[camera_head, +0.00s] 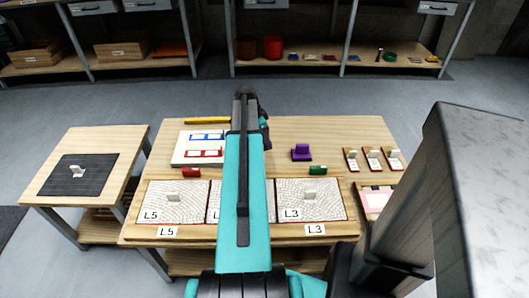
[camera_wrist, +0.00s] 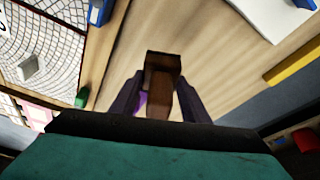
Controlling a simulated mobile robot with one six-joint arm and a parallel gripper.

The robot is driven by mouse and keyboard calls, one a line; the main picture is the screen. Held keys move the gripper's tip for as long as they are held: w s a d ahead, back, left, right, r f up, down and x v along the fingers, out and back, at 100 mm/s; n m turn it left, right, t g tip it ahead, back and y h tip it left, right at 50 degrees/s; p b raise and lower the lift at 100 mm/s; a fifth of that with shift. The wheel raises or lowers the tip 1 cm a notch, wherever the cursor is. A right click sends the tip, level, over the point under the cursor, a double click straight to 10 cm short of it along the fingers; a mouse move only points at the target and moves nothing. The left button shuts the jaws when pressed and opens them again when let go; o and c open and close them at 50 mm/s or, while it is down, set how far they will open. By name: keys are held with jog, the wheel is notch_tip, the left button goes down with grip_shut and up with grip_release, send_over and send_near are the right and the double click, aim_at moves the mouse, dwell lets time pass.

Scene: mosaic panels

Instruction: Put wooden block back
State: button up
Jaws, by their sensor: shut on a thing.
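A brown wooden block (camera_wrist: 161,72) is held between the two dark fingers of my gripper (camera_wrist: 160,84) in the wrist view. The gripper is shut on it, above the light wooden table (camera_wrist: 215,45). In the head view my arm covers the middle of the table, and I cannot make out the fingers or the block there. White mosaic panels (camera_head: 160,210) lie along the table's front in a wooden frame; the middle one is mostly hidden by my arm. A panel also shows at upper left in the wrist view (camera_wrist: 55,45).
A purple object (camera_head: 301,153), a green block (camera_head: 318,170) and a red block (camera_head: 192,172) stand behind the panels. A white board (camera_head: 182,158) and a yellow bar (camera_head: 207,121) lie at back left. A side table (camera_head: 120,150) holds a dark mat (camera_head: 88,184).

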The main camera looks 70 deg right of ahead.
jog(key=shift+f, duration=1.7)
jog(key=shift+f, duration=1.9)
jog(key=shift+f, duration=0.1)
jog(key=o, duration=1)
jog(key=shift+o, duration=0.2)
jog(key=v, duration=1.2)
jog(key=shift+r, duration=0.25)
